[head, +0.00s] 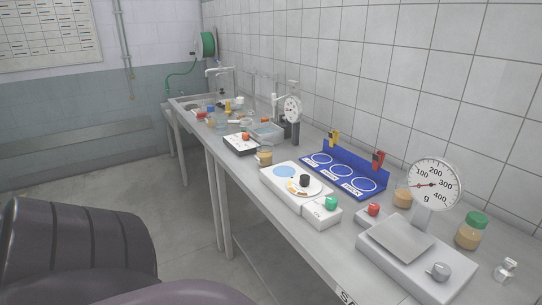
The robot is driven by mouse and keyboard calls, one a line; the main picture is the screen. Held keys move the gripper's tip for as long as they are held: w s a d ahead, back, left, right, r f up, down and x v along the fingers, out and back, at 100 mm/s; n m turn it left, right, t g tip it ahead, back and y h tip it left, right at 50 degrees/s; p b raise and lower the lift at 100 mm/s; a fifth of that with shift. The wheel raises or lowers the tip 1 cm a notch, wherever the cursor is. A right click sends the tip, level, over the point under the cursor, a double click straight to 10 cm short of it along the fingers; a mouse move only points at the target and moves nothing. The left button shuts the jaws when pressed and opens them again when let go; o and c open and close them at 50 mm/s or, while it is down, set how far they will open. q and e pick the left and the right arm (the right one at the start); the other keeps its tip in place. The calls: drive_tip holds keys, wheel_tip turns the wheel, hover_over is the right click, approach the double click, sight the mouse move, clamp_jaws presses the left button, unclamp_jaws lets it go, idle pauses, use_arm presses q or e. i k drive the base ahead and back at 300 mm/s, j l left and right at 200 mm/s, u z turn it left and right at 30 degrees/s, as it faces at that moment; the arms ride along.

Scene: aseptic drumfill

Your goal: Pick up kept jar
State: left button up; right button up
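Several small jars with tan contents stand on the long steel bench, and I cannot tell which is the kept jar. A larger jar with a green lid (470,233) stands at the right, beside the dial scale. A small tan jar (403,198) stands behind the scale, near the wall, partly hidden. Another small tan jar (265,158) stands near the front edge, left of the white device. Neither of my grippers is in view; only dark rounded arm parts, likely mine, show at the lower left.
A dial scale (433,185) with a flat pan (402,239) fills the near right. A blue rack (345,176) with three white rings stands at the wall. A white device with a round dial (302,186) and green knob (331,202) lies in front. Clutter and a sink lie farther back.

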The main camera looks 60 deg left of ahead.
sight(264, 157)
drive_tip(key=u, duration=1.9)
drive_tip(key=z, duration=2.25)
drive_tip(key=u, duration=2.15)
